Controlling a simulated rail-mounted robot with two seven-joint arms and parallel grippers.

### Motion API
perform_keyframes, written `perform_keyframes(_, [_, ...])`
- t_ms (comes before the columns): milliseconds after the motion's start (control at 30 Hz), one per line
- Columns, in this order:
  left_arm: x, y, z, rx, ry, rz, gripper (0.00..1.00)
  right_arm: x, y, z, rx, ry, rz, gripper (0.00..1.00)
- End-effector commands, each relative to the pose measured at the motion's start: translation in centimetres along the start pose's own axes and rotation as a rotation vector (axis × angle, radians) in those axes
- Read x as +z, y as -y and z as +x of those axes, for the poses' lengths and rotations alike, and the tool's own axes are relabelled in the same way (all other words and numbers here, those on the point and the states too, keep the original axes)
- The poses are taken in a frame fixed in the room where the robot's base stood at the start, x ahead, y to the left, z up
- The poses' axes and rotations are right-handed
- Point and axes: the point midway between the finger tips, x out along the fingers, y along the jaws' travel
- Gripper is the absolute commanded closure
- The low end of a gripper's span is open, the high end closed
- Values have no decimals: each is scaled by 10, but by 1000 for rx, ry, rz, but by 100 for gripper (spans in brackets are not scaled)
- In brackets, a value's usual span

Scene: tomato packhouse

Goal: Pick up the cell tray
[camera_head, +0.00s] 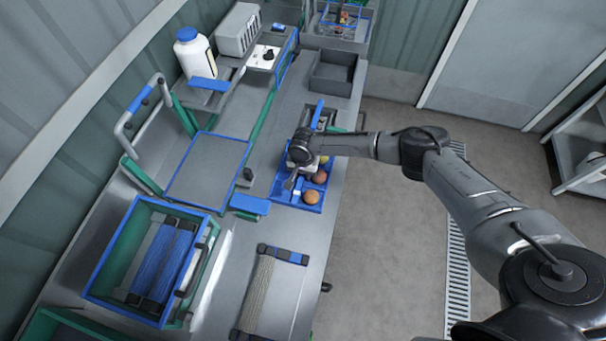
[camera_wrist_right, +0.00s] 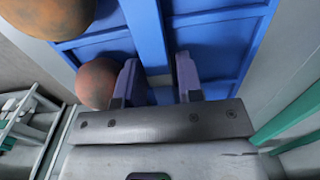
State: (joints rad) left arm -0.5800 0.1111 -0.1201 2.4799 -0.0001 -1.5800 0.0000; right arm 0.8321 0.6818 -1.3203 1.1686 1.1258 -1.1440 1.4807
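The blue cell tray (camera_head: 285,196) lies on the grey bench in the head view, with orange-red tomatoes (camera_head: 311,197) in some of its cells. My right gripper (camera_head: 292,183) points down over the tray's left part. In the right wrist view the two fingers (camera_wrist_right: 158,68) stand apart, one on each side of a blue divider of the tray (camera_wrist_right: 148,35). Whether they touch it cannot be told. Two tomatoes (camera_wrist_right: 97,83) show left of the fingers; the cells at the right look empty. My wrist hides part of the tray in the head view. My left gripper is not in view.
A grey open bin (camera_head: 334,75) stands farther back on the bench. A blue-rimmed crate (camera_head: 100,285) and a flat blue-edged platform (camera_head: 208,170) are at the left. A roller piece (camera_head: 262,290) lies nearer the front.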

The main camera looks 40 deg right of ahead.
Motion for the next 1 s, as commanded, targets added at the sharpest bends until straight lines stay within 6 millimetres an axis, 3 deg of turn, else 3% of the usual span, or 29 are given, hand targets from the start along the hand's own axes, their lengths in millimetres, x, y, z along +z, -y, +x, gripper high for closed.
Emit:
perform_keyframes(233, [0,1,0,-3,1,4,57,0,0,0,0,0,0,66])
perform_keyframes(600, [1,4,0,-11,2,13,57,0,0,0,0,0,0,100])
perform_keyframes(1000, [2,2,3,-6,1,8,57,-1,1,-3,-2,-2,-2,100])
